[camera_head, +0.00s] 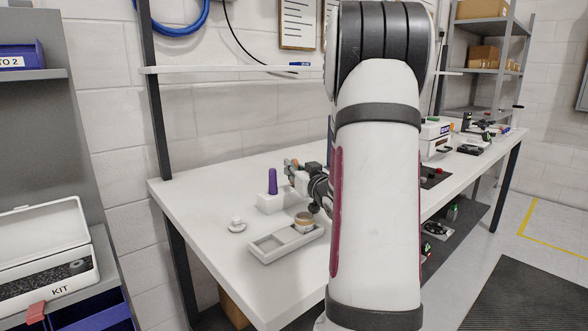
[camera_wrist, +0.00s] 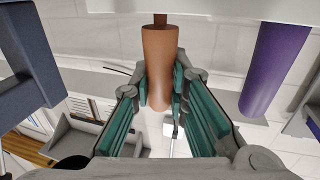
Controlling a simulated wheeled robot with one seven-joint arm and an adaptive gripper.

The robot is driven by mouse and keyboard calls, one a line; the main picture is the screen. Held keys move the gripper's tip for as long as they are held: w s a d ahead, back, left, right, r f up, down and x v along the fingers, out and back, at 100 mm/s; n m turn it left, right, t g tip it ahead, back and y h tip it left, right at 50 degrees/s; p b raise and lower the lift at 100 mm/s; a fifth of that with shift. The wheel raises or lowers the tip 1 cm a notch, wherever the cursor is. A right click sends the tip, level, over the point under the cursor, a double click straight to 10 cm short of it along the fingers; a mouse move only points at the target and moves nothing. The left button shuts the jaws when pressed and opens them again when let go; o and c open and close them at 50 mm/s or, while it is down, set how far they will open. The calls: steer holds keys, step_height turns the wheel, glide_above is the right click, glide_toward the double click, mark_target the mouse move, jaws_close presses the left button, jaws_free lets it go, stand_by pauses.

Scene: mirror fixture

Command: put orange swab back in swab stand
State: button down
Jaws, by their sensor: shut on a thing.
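The orange swab (camera_wrist: 160,55) stands between the green-padded fingers of my gripper (camera_wrist: 163,88), which is shut on its handle. Its narrow neck points to the top of the wrist view, at the edge of a white block. I cannot tell whether its tip is inside a hole. The white swab stand (camera_head: 272,203) is on the table in the head view, with a purple swab (camera_head: 272,181) upright in it. The purple swab also shows right of the orange one in the wrist view (camera_wrist: 272,65). My gripper (camera_head: 294,168) is small and partly hidden at the stand's right end.
A pale tray (camera_head: 264,256) lies in front of the stand, with a round tan-topped jar (camera_head: 304,218) at its far end. A small white knobbed piece (camera_head: 237,225) sits to the left. The table's left part (camera_head: 205,200) is clear. My arm hides the middle.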

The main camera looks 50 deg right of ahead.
steer(key=shift+f+b, duration=0.35)
steer(key=shift+f, duration=0.15)
steer(key=c, duration=1.5)
jaws_free()
steer(key=shift+o, duration=0.2)
steer(key=shift+s, duration=0.1)
steer(key=v, duration=1.2)
